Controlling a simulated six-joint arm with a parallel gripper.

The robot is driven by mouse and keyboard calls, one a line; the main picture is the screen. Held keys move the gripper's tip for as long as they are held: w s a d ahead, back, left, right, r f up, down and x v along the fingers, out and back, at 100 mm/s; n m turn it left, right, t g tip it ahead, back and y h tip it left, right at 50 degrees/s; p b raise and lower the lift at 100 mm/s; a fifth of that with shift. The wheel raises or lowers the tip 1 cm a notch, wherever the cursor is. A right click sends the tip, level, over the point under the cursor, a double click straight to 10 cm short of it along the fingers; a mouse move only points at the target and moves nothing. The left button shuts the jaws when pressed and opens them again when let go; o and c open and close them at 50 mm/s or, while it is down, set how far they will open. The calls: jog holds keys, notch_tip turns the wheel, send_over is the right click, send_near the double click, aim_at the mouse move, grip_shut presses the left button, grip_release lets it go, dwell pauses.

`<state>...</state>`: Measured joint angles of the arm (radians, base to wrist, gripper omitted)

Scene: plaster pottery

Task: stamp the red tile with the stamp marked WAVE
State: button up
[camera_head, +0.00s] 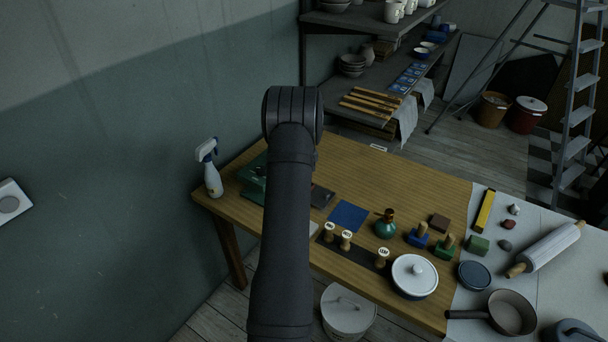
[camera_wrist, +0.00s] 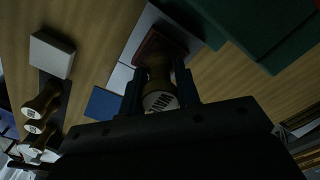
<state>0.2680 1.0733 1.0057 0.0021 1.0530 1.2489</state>
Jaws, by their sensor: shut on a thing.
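In the wrist view my gripper (camera_wrist: 160,95) is shut on a wooden stamp (camera_wrist: 160,102), whose pale end label, seen upside down, appears to read WAVE. The stamp's far end points at a dark red tile (camera_wrist: 150,40) just beyond it; I cannot tell whether they touch. The tile lies on a grey slab or board (camera_wrist: 139,31). In the head view my arm hides the gripper, the held stamp and the red tile. Other stamps (camera_head: 346,238) stand on a dark strip, with a gap among them; they also show in the wrist view (camera_wrist: 36,114).
A blue tile (camera_head: 349,215) lies right of my arm; a white block (camera_wrist: 52,54) is left in the wrist view. A green object (camera_head: 252,172) and spray bottle (camera_head: 212,178) are at the table's left. A teal bottle (camera_head: 385,225) and lidded pot (camera_head: 415,275) stand right.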

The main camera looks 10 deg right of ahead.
jog(key=shift+f, duration=0.6)
dwell(1.0)
jog(key=shift+r, duration=3.6)
